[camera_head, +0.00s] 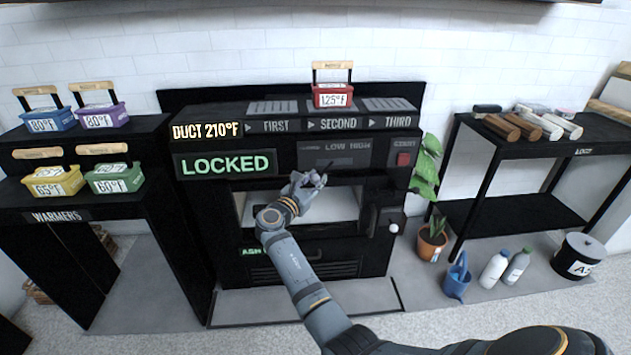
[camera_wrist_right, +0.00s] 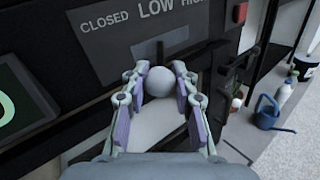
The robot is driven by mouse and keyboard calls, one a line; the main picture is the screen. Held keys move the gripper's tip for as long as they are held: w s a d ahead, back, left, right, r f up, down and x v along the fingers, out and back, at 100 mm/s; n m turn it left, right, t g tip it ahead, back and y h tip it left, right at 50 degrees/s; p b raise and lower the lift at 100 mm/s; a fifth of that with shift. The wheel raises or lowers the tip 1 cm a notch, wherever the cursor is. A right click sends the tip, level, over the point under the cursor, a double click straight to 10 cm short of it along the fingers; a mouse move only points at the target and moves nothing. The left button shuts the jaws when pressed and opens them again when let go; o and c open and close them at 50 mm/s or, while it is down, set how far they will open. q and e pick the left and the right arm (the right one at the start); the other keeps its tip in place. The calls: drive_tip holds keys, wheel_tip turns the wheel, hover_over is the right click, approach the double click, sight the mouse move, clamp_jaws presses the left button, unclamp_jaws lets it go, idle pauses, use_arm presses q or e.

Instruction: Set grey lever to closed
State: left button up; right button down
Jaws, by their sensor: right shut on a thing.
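The grey lever's round knob (camera_wrist_right: 160,82) sits between the two fingers of my right gripper (camera_wrist_right: 160,88) in the right wrist view. The fingers are shut on it from both sides. A short stem shows above the knob, below the word LOW on the dark panel (camera_wrist_right: 120,45) marked CLOSED, LOW and HIGH. CLOSED is to the left of LOW. In the head view my right gripper (camera_head: 309,180) is at the front of the black stove (camera_head: 215,215), just below this panel (camera_head: 335,150); the lever is hard to make out there. My left gripper is not in view.
A green LOCKED display (camera_head: 225,164) is left of the panel, and a red button (camera_head: 403,159) is right. A door handle with a white ball (camera_head: 393,228) stands out at the right. A red box (camera_head: 332,97) sits on top. A warmer rack (camera_head: 85,217) stands left.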

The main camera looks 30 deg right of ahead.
drive_tip(key=c, duration=1)
unclamp_jaws()
drive_tip(key=shift+w, duration=0.1)
wheel_tip(320, 180, up, 10)
drive_tip(key=shift+r, duration=0.1)
